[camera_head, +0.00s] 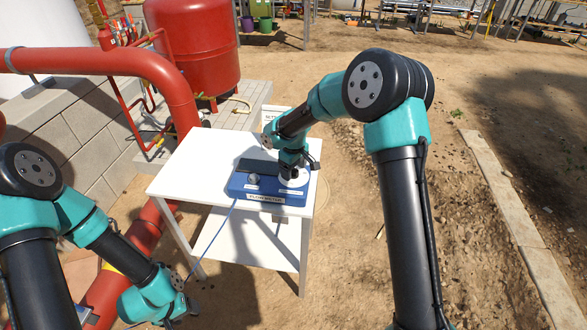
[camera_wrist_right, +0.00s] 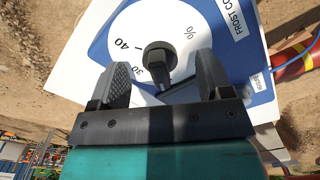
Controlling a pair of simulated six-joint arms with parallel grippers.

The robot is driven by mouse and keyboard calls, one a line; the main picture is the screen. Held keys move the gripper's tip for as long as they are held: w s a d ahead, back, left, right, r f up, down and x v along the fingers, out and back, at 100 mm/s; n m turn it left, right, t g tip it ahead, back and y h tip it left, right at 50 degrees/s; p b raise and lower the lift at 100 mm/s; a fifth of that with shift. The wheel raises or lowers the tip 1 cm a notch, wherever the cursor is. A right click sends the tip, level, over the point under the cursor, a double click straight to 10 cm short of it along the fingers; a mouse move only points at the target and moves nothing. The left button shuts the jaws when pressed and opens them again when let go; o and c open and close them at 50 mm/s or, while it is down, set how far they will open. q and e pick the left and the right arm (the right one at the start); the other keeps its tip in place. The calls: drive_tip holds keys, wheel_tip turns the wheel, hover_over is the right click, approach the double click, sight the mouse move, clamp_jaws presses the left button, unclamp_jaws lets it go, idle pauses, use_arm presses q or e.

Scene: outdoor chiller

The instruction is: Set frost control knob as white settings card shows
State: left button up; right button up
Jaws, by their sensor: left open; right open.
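The frost control knob (camera_wrist_right: 158,58) is black and sits on a white dial (camera_wrist_right: 135,25) with 30, 40 and % visible. A label (camera_wrist_right: 236,14) beside it starts "FROST CO". My right gripper (camera_wrist_right: 161,64) is open, with one finger on each side of the knob; I cannot tell whether they touch it. In the head view this gripper (camera_head: 295,176) hides most of the knob on the blue panel (camera_head: 240,188). A white card (camera_head: 269,115) stands behind the table, its lettering partly hidden by my right arm. My left gripper (camera_head: 178,312) is open, low at the lower left, away from the panel.
The panel lies on a white table (camera_head: 185,160) with a lower shelf. It also has a grey knob (camera_head: 253,179), a dark display and a blue cable (camera_head: 222,228). Red pipes (camera_head: 150,62) and a red tank (camera_head: 195,40) stand at the left. Bare ground lies at the right.

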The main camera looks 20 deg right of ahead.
drive_tip(key=shift+r, duration=0.1)
drive_tip(key=shift+r, duration=3.4)
wheel_tip(320, 180, up, 18)
drive_tip(key=shift+f, duration=0.25)
